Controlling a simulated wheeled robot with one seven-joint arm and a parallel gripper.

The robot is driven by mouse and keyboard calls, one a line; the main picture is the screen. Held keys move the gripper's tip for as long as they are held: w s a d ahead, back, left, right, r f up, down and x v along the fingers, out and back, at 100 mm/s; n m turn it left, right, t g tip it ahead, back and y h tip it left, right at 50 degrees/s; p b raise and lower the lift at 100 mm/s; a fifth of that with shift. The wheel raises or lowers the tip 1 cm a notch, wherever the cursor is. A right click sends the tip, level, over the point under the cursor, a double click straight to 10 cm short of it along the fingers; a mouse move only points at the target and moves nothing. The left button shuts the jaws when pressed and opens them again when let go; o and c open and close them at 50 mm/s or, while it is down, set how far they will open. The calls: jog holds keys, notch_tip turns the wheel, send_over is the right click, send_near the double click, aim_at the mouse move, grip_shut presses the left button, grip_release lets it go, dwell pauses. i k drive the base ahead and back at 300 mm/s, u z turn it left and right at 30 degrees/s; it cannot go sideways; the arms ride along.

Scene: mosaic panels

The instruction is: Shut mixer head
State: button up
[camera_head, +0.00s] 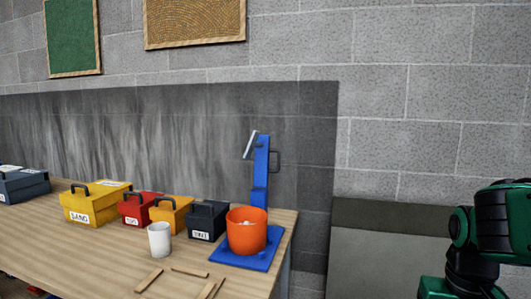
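The mixer stands at the right end of the wooden table. It has a blue base plate (228,258) and a blue column (260,190). Its blue head (262,155) is tilted up, in line with the column, with a pale flat part (250,145) at its upper left and a dark handle at its right. An orange bowl (246,236) sits on the base plate, with something pale inside. My green and black arm shows at the right edge, well apart from the mixer. My gripper is not in view.
A white cup (159,240) stands left of the bowl. A row of toolboxes, yellow (90,208), red (133,212), orange (170,217) and dark (206,223), lines the table. Wooden strips (148,280) lie at the front. A grey wall panel stands behind.

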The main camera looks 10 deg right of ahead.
aim_at(261, 170)
jog(key=i, duration=0.2)
jog(key=u, duration=0.05)
jog(key=k, duration=1.3)
jog(key=z, duration=0.4)
jog(key=i, duration=1.7)
jog(key=u, duration=0.6)
